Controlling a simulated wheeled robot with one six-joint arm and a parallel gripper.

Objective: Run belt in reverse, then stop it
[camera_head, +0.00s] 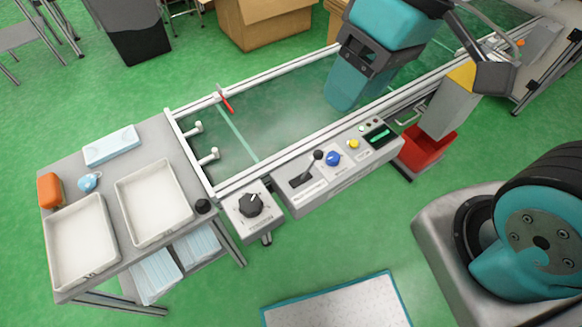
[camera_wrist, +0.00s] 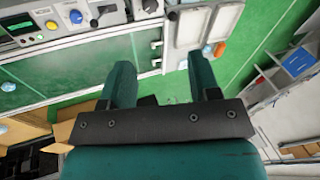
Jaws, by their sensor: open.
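The belt (camera_head: 285,100) is a dark green surface between pale rails. Along its near side, the control panel (camera_head: 335,175) carries a black-knobbed lever (camera_head: 318,156), a blue knob (camera_head: 333,158), a yellow button (camera_head: 353,144) and a green-lit display (camera_head: 378,134). The lever's knob leans up and right of its slot. A separate box left of it bears a black dial (camera_head: 250,204). My gripper (camera_head: 346,104) is over the belt, open and empty, apart from the controls. In the wrist view, the panel lies upper left of my open gripper (camera_wrist: 163,75). Belt motion cannot be told.
A grey table (camera_head: 130,165) at left holds two white trays, a blue box and an orange item. A red bin (camera_head: 428,147) stands right of the panel. A red pointer (camera_head: 225,101) sits on the far rail. Cardboard boxes (camera_head: 262,20) stand behind. Floor before the panel is clear.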

